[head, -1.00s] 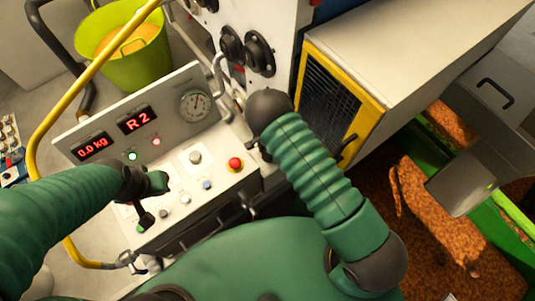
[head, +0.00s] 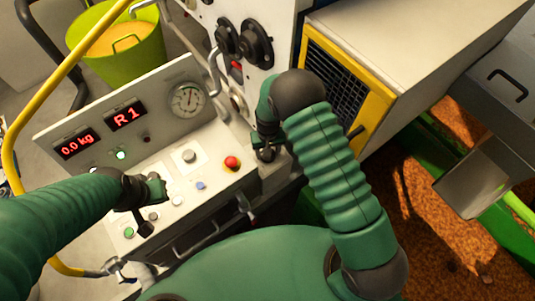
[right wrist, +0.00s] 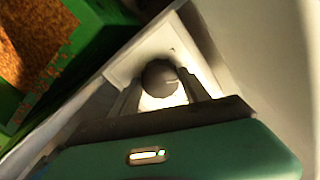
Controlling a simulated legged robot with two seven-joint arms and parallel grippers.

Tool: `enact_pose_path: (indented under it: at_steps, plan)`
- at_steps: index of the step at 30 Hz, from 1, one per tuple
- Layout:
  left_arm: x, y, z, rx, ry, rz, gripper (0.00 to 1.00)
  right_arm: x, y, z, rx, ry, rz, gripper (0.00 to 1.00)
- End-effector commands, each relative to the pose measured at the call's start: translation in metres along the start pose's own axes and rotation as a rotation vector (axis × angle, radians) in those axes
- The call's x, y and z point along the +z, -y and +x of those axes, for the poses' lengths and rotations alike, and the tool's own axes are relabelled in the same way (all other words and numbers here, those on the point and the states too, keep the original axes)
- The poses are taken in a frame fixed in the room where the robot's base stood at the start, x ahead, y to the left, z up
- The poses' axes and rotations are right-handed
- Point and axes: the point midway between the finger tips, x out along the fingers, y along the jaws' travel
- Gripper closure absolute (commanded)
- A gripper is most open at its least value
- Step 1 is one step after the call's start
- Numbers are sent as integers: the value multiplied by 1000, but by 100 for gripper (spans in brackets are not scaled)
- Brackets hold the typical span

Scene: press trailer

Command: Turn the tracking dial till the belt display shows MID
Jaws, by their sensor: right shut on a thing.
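The belt display (head: 126,114) on the sloped panel reads R1 in red. The tracking dial (right wrist: 160,76) is a dark round knob on a pale plate in the right wrist view. My right gripper (right wrist: 160,92) has one finger on each side of it and is shut on it. In the head view my right gripper (head: 266,150) points down at the right end of the console and hides the dial. My left gripper (head: 150,200) hangs over the console's left part; its fingers are too unclear to judge.
A red mushroom button (head: 231,163) and several small buttons lie between my grippers. A yellow-framed grille (head: 338,85) stands close right of my right arm. A yellow rail (head: 50,92) runs along the left.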

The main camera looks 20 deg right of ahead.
Motion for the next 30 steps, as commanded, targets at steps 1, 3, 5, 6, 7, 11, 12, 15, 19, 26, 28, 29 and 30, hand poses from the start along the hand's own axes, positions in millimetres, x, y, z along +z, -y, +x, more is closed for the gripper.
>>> enact_pose_path:
  at_steps: [1,3,5,6,7,11,12,15,19,26,28,29,30]
  plan:
    - [1,0,4,0,0,0,100,-7,-1,-1,-1,-18,-30,87]
    - [2,0,7,0,0,0,100,-7,-1,-1,0,-18,-77,87]
    - [2,0,9,0,0,0,100,-7,0,-1,0,-17,-115,87]
    - [2,0,10,0,0,0,100,-6,0,-1,0,-17,-137,87]
    - [2,0,10,0,0,0,100,-6,0,-1,0,-17,-153,87]
    - [3,0,13,0,0,0,100,-6,0,-2,0,-17,-205,87]
    - [3,0,13,0,0,0,100,-6,0,-2,0,-17,-217,87]
    - [3,0,14,0,0,0,100,-6,0,-2,0,-16,-241,87]
    - [3,0,14,0,0,0,100,-6,1,-2,0,-16,-254,87]
    - [3,0,14,0,0,0,100,-6,1,-2,-1,-15,-258,87]
    - [3,0,14,0,0,0,100,-6,1,-2,-1,-15,-258,87]
    - [3,0,14,0,0,0,100,-6,2,-2,-1,-15,-258,87]
    - [3,0,14,0,0,0,100,-5,2,-2,-1,-15,-258,87]
